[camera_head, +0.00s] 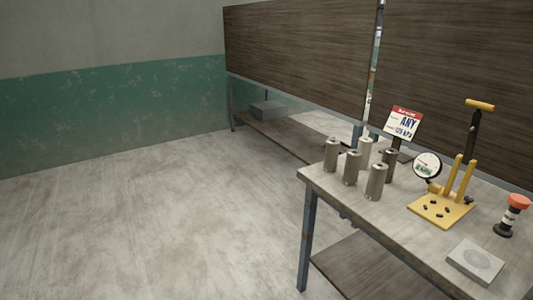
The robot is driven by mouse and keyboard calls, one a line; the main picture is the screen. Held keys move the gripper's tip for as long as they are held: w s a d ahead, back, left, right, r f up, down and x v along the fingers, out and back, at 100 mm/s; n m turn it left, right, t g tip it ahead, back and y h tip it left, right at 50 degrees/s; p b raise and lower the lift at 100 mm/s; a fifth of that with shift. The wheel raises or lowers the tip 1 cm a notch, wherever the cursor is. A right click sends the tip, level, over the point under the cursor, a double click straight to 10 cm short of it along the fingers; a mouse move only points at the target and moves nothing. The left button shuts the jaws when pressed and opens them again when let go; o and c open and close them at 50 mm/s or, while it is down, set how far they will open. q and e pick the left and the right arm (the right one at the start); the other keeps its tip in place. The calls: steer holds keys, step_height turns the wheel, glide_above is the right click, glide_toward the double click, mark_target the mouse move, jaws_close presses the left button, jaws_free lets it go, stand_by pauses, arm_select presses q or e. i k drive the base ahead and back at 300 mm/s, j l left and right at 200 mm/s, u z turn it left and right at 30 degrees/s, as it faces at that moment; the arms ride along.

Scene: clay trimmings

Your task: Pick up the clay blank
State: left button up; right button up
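Several grey upright cylinders, one at the front (376,182), stand grouped at the left end of the table (410,225). Each has a small mark or hole on top. A flat light-grey square block (475,262) with a round mark on its top lies near the table's front right. I cannot tell for certain which of these is the clay blank. Neither my left nor my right gripper shows in the head view.
A yellow stand (441,210) with posts and dark bits on its base is on the table. The floor left of the table is clear.

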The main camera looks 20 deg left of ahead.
mark_target(332, 145)
steer(key=u, duration=0.25)
steer(key=i+j+z, duration=0.15)
steer(key=i+j, duration=0.25)
steer(key=i+j+z, duration=0.15)
steer(key=i+j, duration=0.2)
steer(key=i+j+z, duration=0.15)
steer(key=i+j, duration=0.2)
steer(key=j, duration=0.15)
steer(key=i+j+z, duration=0.2)
steer(key=j, duration=0.3)
steer(key=i, duration=0.1)
